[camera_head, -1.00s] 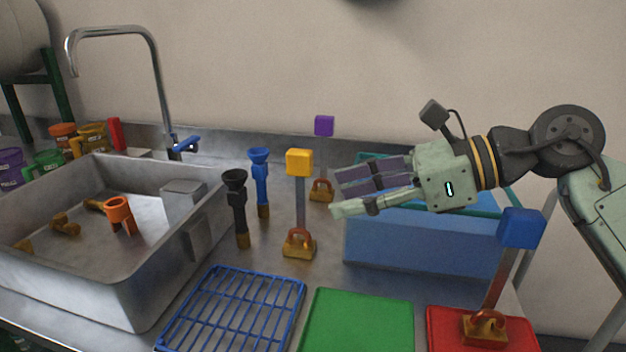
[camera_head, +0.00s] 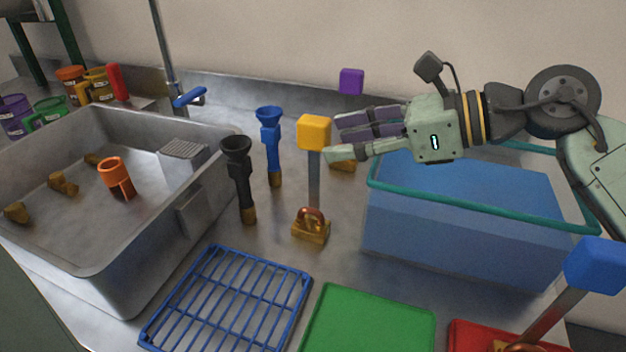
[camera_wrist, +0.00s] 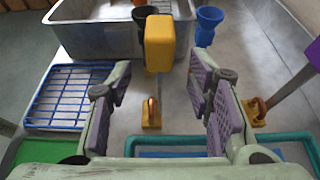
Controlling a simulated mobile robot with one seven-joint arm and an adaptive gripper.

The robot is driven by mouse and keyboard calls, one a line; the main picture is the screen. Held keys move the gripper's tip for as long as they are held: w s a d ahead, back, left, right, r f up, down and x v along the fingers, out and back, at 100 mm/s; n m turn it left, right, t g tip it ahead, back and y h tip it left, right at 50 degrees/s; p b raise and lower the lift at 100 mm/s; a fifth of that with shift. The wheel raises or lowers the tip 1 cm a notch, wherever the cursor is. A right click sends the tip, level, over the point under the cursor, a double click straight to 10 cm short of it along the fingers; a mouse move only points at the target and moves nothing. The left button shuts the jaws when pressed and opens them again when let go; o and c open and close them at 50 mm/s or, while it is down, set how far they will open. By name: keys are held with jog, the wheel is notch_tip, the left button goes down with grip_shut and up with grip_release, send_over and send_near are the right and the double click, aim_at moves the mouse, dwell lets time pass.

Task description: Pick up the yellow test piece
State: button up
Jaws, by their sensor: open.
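The yellow test piece (camera_head: 314,132) is a yellow block on top of a grey post. The post rises from a brass base with a ring handle (camera_head: 311,226) on the metal counter. My gripper (camera_head: 333,138) is open, its fingers pointing left, with the tips close to the block's right side in the head view. In the wrist view the block (camera_wrist: 160,44) shows ahead, beyond and between the two open fingers (camera_wrist: 160,90). Nothing is between the fingers. In the head view the gripper partly hides a second brass base behind.
A blue bin with a teal rim (camera_head: 450,215) stands below my arm. Black (camera_head: 238,170) and blue (camera_head: 270,140) funnel-topped pieces stand left of the block. A purple block (camera_head: 351,81) is behind. A blue rack (camera_head: 232,300), green mat (camera_head: 370,325) and blue block (camera_head: 597,266) are in front.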

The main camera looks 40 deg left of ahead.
aim_at(329, 142)
jog(key=p+x, duration=0.1)
jog(key=x, duration=0.4)
jog(key=shift+c, duration=0.4)
grip_shut()
jog(key=shift+r, duration=0.1)
dwell(0.4)
